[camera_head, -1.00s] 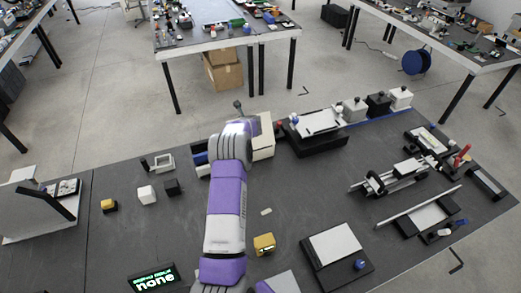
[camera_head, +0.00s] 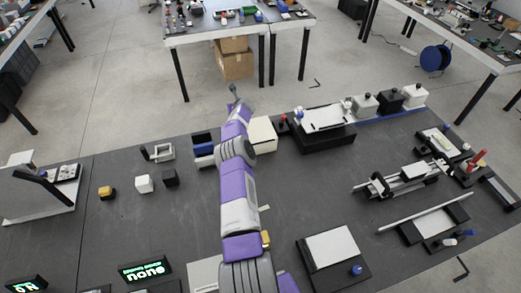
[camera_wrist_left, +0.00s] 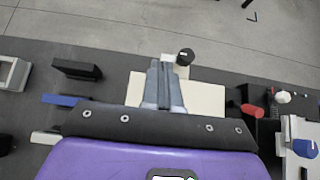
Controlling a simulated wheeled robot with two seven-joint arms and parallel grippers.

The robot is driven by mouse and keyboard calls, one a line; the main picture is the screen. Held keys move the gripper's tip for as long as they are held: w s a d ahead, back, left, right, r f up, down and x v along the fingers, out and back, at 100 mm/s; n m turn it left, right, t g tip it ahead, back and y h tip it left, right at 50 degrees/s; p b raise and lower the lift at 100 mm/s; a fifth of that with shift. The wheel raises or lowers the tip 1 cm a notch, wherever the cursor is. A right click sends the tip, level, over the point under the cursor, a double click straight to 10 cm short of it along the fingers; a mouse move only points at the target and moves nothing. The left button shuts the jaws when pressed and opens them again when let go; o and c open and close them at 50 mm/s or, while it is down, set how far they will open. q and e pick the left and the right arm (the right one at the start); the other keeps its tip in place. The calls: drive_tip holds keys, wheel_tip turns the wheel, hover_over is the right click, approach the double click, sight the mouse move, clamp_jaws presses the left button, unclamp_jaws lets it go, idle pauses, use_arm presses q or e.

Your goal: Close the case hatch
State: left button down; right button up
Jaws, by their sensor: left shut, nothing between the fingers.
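My left arm reaches across the table in the head view. Its gripper shows in the left wrist view (camera_wrist_left: 165,66), with fingers together and nothing between them. A cream panel or box (camera_head: 263,135), probably part of the case, lies just right of the arm. It also shows under the fingers in the wrist view (camera_wrist_left: 206,97). A dark knob (camera_wrist_left: 185,57) appears just past the fingertips; I cannot tell whether they touch. A dark case part with a blue item (camera_head: 203,147) shows left of the arm. The arm hides the middle, so the hatch's angle is unclear. My right gripper is not in view.
A black block with a white plate (camera_head: 320,122) and several knobbed boxes (camera_head: 365,104) stand to the right. Small cubes (camera_head: 143,184) lie left. A lit display (camera_head: 146,270) and a notepad-like plate (camera_head: 332,246) are nearer. The table's far edge is close to the gripper.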

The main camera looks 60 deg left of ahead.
use_arm(q)
drive_tip(key=shift+w, duration=0.1)
idle(0.5)
drive_tip(key=b+v, duration=0.1)
drive_tip(key=v, duration=0.6)
drive_tip(key=shift+d+r, duration=0.2)
drive_tip(key=shift+a+f, duration=0.1)
idle(0.5)
drive_tip(key=s+p+x, duration=0.1)
drive_tip(key=x, duration=0.6)
drive_tip(key=shift+w, duration=0.45)
